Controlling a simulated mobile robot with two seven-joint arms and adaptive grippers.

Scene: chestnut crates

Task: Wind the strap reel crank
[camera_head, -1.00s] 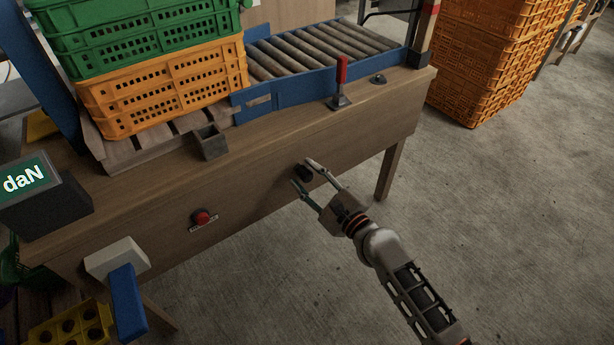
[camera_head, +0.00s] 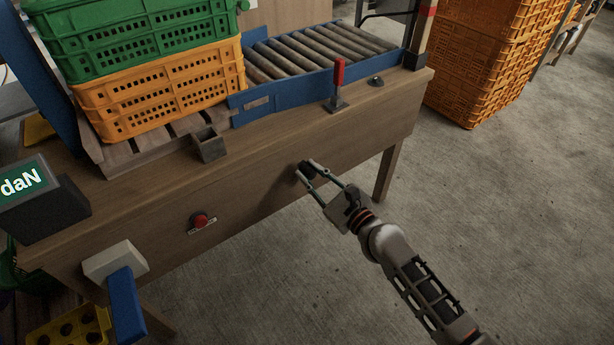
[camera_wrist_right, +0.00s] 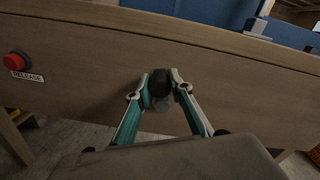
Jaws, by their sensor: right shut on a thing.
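The crank's dark knob (camera_head: 308,168) is at the front face of the wooden bench, right of its middle. In the right wrist view the knob (camera_wrist_right: 160,84) sits between the two fingertips, with a greyish round part just below it. My right gripper (camera_head: 306,170) reaches in from the lower right and is shut on the knob, a fingertip on each side. The rest of the crank and the strap reel cannot be made out behind the fingers. My left gripper is not in view.
A red release button (camera_head: 200,220) is on the bench front, left of the knob. A red-handled lever (camera_head: 338,80) and a small open box (camera_head: 209,146) stand on the bench top. Stacked crates (camera_head: 165,92) and a roller conveyor (camera_head: 318,52) are behind.

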